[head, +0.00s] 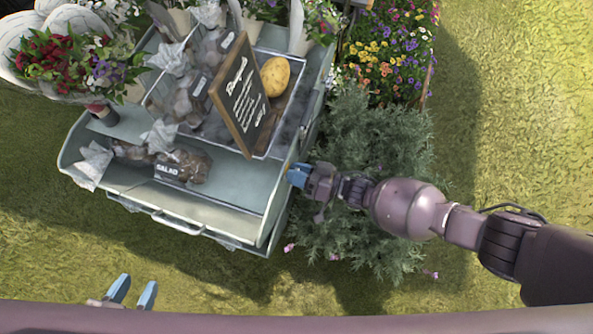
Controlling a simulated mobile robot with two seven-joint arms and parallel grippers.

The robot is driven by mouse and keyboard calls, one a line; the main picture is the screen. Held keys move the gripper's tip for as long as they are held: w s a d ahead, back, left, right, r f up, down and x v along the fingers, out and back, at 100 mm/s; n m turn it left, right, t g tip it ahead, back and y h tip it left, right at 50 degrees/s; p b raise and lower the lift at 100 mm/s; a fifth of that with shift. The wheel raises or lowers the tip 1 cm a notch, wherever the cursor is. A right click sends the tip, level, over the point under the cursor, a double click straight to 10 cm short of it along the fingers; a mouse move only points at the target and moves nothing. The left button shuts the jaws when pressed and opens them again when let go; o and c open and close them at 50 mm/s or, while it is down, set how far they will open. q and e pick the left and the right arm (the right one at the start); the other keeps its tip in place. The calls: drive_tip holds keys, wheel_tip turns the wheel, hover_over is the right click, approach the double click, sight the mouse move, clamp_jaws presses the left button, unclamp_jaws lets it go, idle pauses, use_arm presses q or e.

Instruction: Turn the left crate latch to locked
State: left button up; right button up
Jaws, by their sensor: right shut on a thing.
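The grey-green metal crate (235,190) stands at the upper left, tilted in the picture, with an open front compartment. My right gripper (297,174) reaches in from the right. Its blue fingers are shut at the crate's right side, on a small brass-coloured latch part (290,168) that they mostly hide. I cannot tell which way the latch is turned. My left gripper (133,291) is at the lower left, below the crate and away from it. Its two blue fingers are apart and empty.
Bouquets (60,65) stand at the upper left. A leafy bush (365,140) grows beside the crate, under my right arm. Open grass (520,100) lies to the right.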

drive_tip(key=m, duration=0.3)
drive_tip(key=m+b, duration=0.1)
drive_tip(key=m, duration=0.1)
drive_tip(key=shift+d+f+m, duration=0.1)
drive_tip(key=shift+f+m, duration=0.15)
drive_tip(key=shift+m, duration=0.05)
drive_tip(key=m+b, duration=0.1)
drive_tip(key=m, duration=0.4)
drive_tip(key=shift+w+f, duration=0.1)
drive_tip(key=shift+m, duration=0.3)
drive_tip(key=o, duration=0.7)
drive_tip(key=p+v, duration=0.1)
drive_tip(key=v, duration=0.9)
drive_tip(key=shift+d, duration=0.4)
